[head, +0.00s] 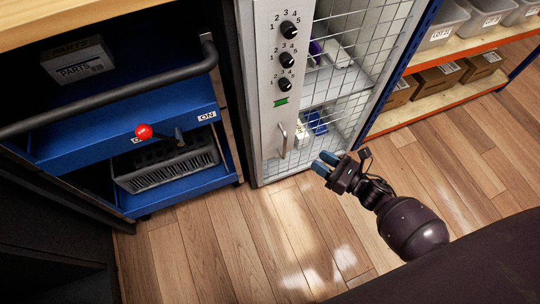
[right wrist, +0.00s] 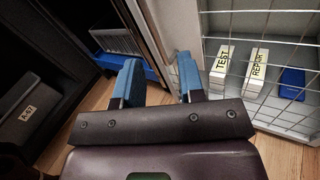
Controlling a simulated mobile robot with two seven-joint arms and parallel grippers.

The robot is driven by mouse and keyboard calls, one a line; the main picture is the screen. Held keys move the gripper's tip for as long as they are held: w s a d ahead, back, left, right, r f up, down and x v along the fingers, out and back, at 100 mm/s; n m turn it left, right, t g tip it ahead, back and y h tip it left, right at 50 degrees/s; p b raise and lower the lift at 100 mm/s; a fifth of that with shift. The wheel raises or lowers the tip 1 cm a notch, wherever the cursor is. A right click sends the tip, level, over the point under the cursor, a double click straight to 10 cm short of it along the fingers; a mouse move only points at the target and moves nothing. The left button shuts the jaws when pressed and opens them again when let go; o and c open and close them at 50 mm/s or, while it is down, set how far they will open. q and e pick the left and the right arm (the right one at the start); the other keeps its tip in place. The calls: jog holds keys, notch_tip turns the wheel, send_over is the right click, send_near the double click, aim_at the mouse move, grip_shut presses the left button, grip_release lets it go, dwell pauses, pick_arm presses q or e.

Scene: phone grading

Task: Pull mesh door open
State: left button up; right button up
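The mesh door (head: 335,100) is a wire grid in a grey cabinet, beside a panel (head: 283,70) with three black dials and a small green light. A silver handle (head: 283,139) stands low on the panel. The door looks closed. My right gripper (head: 325,163) is to the right of and below the handle, apart from it, with blue fingertips. In the right wrist view its two fingers (right wrist: 158,82) are spread with nothing between them. Behind the mesh (right wrist: 270,75) are white boxes marked TEST (right wrist: 221,66) and REPAIR (right wrist: 257,70). My left gripper is not seen.
A blue cart (head: 110,125) with a dark rail, a red-knobbed lever (head: 144,131) and a grey basket (head: 165,165) stands left of the cabinet. Shelves with bins (head: 440,30) and cardboard boxes (head: 437,80) are at right. The wooden floor (head: 250,240) in front is clear.

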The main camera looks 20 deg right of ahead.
aim_at(285, 145)
jog(key=w+a, duration=0.2)
jog(key=w, duration=0.1)
jog(key=w+a+n+b, duration=0.1)
jog(key=w+a, duration=0.2)
jog(key=w+a+f+n+y+b, duration=0.1)
jog(key=w+a, duration=0.1)
jog(key=w, duration=0.1)
jog(key=shift+w+a, duration=0.1)
jog(key=shift+a, duration=0.3)
jog(key=shift+c, duration=0.3)
grip_shut()
